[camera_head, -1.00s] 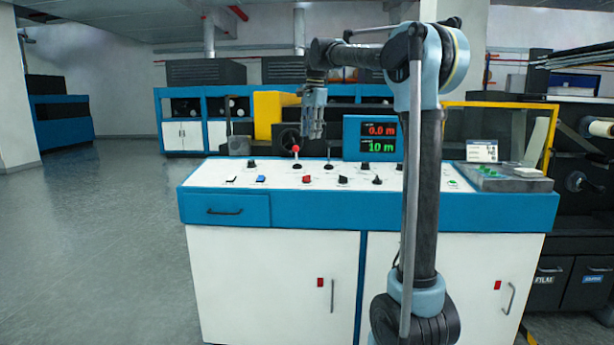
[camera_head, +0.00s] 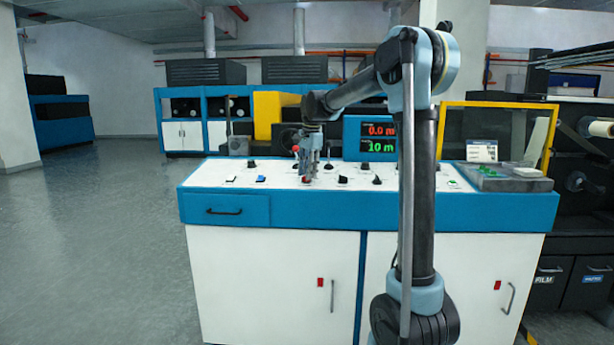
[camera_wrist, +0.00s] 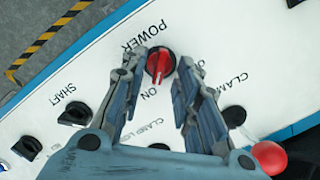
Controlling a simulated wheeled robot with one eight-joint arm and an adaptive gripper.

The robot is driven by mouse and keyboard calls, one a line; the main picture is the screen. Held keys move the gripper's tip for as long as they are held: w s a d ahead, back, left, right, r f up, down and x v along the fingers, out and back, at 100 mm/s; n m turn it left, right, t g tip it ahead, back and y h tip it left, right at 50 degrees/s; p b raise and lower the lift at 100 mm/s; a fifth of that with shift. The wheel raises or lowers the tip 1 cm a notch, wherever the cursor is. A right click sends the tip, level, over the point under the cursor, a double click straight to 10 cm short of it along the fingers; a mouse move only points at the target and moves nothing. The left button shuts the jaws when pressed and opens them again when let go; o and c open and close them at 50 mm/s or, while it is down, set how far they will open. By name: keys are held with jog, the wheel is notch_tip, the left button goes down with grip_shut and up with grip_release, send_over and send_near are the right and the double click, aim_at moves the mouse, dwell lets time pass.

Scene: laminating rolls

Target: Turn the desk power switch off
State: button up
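The power switch is a red rotary knob (camera_wrist: 159,65) on a dark round base, beside the printed word POWER on the white panel. In the wrist view, its red grip runs nearly up and down, its lower end near a printed ON. My gripper (camera_wrist: 160,58) is open, one finger on each side of the knob, with gaps showing between. In the head view, my gripper (camera_head: 309,174) points down at the desk top and largely covers the knob. I cannot tell how far the fingertips are above the panel.
A lever with a red ball (camera_wrist: 269,156) stands at the lower right in the wrist view. Black knobs (camera_wrist: 75,113) marked SHAFT and CLAMP (camera_wrist: 234,116) lie to either side. The display (camera_head: 378,138) stands behind on the desk (camera_head: 215,180).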

jog(key=shift+f, duration=0.55)
grip_shut()
jog(key=shift+a, duration=0.1)
